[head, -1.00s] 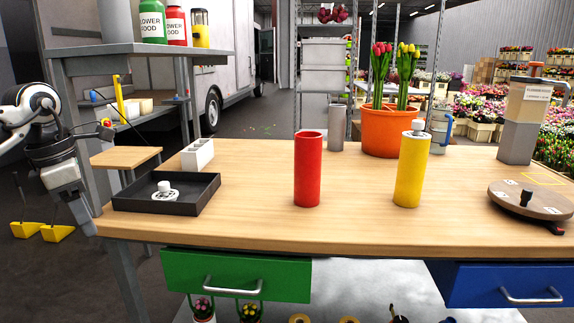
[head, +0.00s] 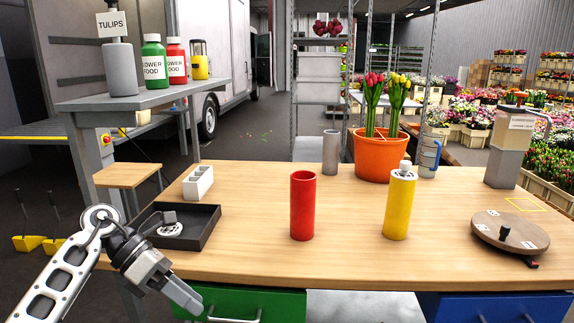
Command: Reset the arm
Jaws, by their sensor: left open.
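My left gripper (head: 187,301) is open and holds nothing that I can see. It hangs at the lower left of the head view, in front of the table's near left edge, pointing down and to the right. The black tray (head: 204,234) lies on the table just above it in the picture, apart from the gripper. A white slotted disc (head: 170,229) with a grey piece beside it is in the tray. My right gripper is not in view.
On the wooden table (head: 345,262) stand a red cylinder (head: 302,206), a yellow cylinder (head: 399,206), a white holder (head: 198,182), a round turntable (head: 510,232) and an orange pot (head: 380,158) of tulips. Green (head: 240,303) and blue (head: 495,307) drawer fronts are below. The table's middle front is clear.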

